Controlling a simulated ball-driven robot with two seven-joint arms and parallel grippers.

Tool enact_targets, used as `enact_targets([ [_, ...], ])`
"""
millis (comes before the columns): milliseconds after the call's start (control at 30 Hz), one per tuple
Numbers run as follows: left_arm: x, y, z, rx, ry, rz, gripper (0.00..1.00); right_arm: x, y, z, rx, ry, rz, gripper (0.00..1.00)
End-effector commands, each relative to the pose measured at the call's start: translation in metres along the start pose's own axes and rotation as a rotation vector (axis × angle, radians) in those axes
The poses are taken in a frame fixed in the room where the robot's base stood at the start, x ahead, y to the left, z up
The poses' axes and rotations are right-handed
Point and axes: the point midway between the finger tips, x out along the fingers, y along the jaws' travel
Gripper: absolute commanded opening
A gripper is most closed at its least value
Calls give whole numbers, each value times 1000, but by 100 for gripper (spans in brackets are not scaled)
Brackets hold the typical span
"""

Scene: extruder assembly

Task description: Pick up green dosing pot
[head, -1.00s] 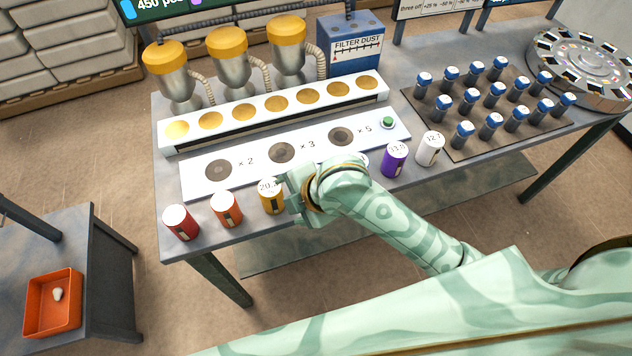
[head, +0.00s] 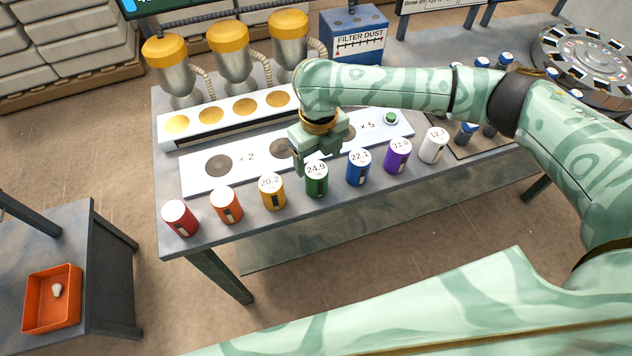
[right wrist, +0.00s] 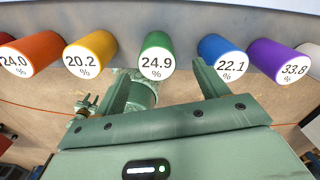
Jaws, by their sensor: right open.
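The green dosing pot (head: 317,182) stands upright on the table's front part, in a row of coloured pots, with 24.9 on its white lid. My right gripper (head: 306,170) is just behind and above it in the head view, its fingers close to the lid. In the right wrist view the green pot (right wrist: 157,55) lies ahead, centred between the two spread fingers (right wrist: 160,85). The right gripper is open and empty. I cannot tell whether a finger touches the pot. My left gripper does not show.
The yellow pot (head: 272,192) and blue pot (head: 358,167) stand close on either side. Orange, red, purple and white pots continue the row. Behind are a white marked plate (head: 200,184) and a white rack (head: 200,139). An orange tray (head: 36,324) sits at the lower left.

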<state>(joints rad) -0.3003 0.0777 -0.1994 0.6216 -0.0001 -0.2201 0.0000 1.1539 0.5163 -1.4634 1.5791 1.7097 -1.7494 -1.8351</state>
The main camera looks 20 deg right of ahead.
Motion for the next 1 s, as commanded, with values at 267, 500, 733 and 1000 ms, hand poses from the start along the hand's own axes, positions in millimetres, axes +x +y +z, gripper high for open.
enact_targets([
  [267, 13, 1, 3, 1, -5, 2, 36, 40, 0, 0, 2, -1, 1, 73],
  [500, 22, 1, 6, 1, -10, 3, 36, 66, 4, 1, 1, 1, 2, 73],
  [733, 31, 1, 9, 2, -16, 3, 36, 94, 4, 1, 1, -1, 0, 73],
  [1000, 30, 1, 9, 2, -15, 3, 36, 92, 4, 2, 1, -3, 0, 45],
])
